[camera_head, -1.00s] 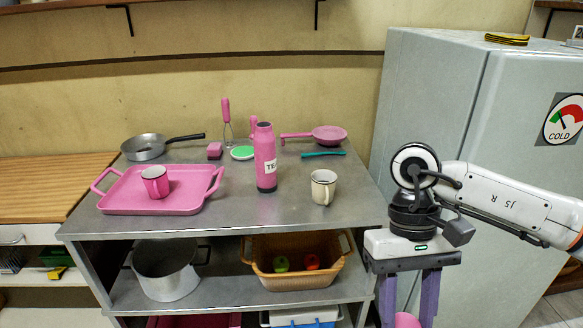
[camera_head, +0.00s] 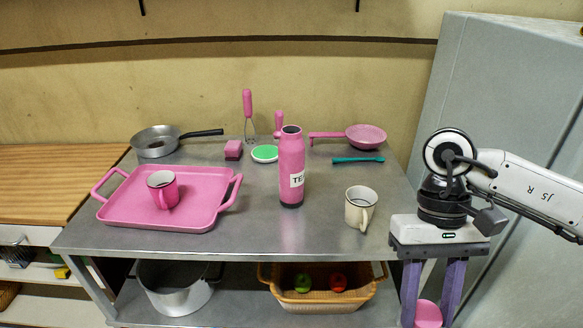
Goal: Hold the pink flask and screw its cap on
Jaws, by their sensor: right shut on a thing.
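The pink flask (camera_head: 291,170) stands upright on the grey metal table, with a white label on its side. Its mouth is open, with no cap on it. My right gripper (camera_head: 430,312) points down at the lower right, beside the table's right edge. Its purple fingers are shut on a round pink piece, seemingly the cap (camera_head: 428,315), cut off by the bottom of the picture. The gripper is apart from the flask, to its right and nearer to me. My left gripper does not show.
A cream mug (camera_head: 360,208) stands between the flask and my right gripper. A pink tray (camera_head: 205,212) with a pink mug (camera_head: 162,190) is left of the flask. A grey fridge (camera_head: 490,90) stands at right.

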